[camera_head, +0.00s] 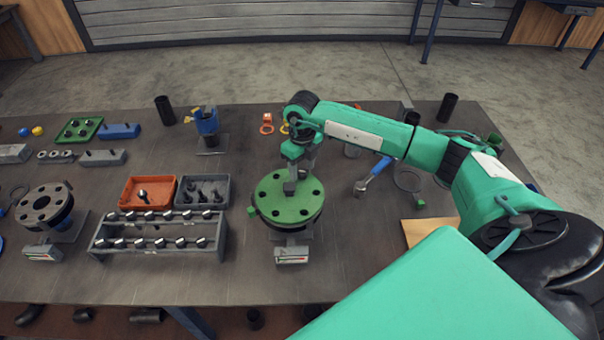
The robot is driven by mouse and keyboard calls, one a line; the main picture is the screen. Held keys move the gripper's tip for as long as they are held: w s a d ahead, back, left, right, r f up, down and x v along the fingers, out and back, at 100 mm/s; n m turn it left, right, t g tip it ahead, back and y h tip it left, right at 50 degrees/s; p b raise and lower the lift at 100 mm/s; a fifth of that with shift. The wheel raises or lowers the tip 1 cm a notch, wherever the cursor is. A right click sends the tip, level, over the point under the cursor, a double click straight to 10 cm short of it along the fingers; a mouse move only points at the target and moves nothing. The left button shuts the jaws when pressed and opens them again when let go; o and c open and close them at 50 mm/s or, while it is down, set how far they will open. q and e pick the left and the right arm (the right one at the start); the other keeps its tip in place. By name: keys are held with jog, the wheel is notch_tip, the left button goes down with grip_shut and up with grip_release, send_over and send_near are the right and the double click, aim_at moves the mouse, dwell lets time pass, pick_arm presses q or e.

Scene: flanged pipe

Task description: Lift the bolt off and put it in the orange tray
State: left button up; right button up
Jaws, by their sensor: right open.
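The green round flange (272,207) stands on its mount in the middle of the table, with several dark spots around its top face. My right gripper (290,187) points down at the far right part of the flange top and is open. Whether a bolt sits between its fingers cannot be told, as the fingers cover that spot. The orange tray (127,194) is to the left of the flange, and one dark bolt (143,196) is in it. My left gripper is not in view.
A grey tray (180,200) with several small parts touches the orange tray's right side. A grey rack (160,249) with rows of bolts stands in front of both. A blue-handled tool (379,168) lies right of the flange. A second, dark flange (44,204) is at far left.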

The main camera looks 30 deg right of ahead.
aim_at(302, 171)
grip_shut()
jog(key=shift+r, duration=0.1)
jog(key=shift+r+b, duration=0.3)
jog(key=shift+r, duration=0.2)
notch_tip(302, 171, up, 19)
jog(key=b, duration=0.4)
jog(key=shift+b, duration=0.4)
